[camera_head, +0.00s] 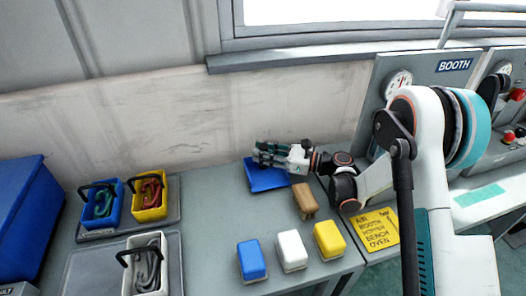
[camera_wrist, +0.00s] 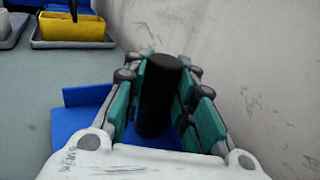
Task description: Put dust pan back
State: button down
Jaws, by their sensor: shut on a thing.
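The blue dust pan (camera_head: 266,180) is at the back of the grey bench, near the wall. My gripper (camera_head: 262,150) is over it, reaching in from the right. In the wrist view the green finger pads are shut on the dust pan's black upright handle (camera_wrist: 158,92). The blue pan (camera_wrist: 80,122) shows below and to the left of the fingers. I cannot tell whether the pan touches the bench.
A brown block-like item (camera_head: 305,200) stands just right of the pan. Blue (camera_head: 251,261), white (camera_head: 291,250) and yellow (camera_head: 329,240) blocks stand along the front. Bins with cables (camera_head: 150,199) stand left. The bench between the bins and the pan is clear.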

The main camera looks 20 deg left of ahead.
jog(key=shift+f, duration=0.55)
dwell(0.4)
jog(key=c, duration=1.2)
grip_release()
jog(key=shift+c, duration=0.2)
jog(key=shift+r, duration=0.1)
notch_tip(320, 180, up, 10)
jog(key=shift+f, duration=0.1)
